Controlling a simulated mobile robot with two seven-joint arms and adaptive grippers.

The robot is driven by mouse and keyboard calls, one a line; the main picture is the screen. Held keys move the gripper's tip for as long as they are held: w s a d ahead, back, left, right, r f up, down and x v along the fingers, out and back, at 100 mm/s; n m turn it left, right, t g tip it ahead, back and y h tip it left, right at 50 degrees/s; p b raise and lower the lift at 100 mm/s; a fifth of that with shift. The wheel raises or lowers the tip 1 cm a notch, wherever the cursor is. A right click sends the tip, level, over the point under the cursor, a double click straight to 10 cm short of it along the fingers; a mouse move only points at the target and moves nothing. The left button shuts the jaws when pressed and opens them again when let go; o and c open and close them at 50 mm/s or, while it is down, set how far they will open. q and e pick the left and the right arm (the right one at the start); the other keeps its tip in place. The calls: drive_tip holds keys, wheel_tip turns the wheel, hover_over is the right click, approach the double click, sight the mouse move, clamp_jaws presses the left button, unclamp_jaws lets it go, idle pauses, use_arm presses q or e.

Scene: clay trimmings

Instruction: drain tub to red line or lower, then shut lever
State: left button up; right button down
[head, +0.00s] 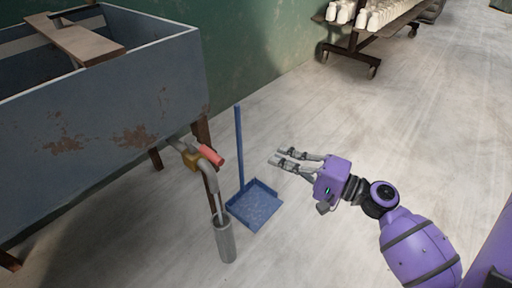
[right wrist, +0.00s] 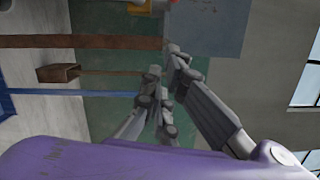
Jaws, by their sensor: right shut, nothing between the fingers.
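The blue-grey tub (head: 95,125) with rust patches stands on wooden legs at the left of the head view. A brass valve (head: 191,160) with a red lever (head: 212,156) sits at its near right corner. The lever points right and slightly down. A grey spout (head: 211,183) bends down from the valve, and a thin pale column runs from it into a grey cylinder (head: 225,241). I cannot tell whether this is water or pipe. I see no red line or water level. My right gripper (head: 279,158) is shut and empty, right of the lever and apart from it. My left gripper is out of view.
A blue dustpan (head: 257,205) with an upright handle (head: 239,145) stands on the floor between the valve and my right gripper. A wooden plank (head: 76,39) lies across the tub. A wheeled rack (head: 350,42) with white pieces stands at the back. The floor at right is clear.

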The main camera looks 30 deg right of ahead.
drive_tip(key=w+a+r, duration=0.1)
drive_tip(key=w+a, duration=0.6)
drive_tip(key=a, duration=0.2)
drive_tip(key=shift+a+r, duration=0.2)
drive_tip(key=shift+a, duration=0.2)
drive_tip(key=shift+s+a+m+t+h+p, duration=0.3)
drive_tip(key=shift+m+p, duration=0.2)
drive_tip(key=shift+p, duration=0.05)
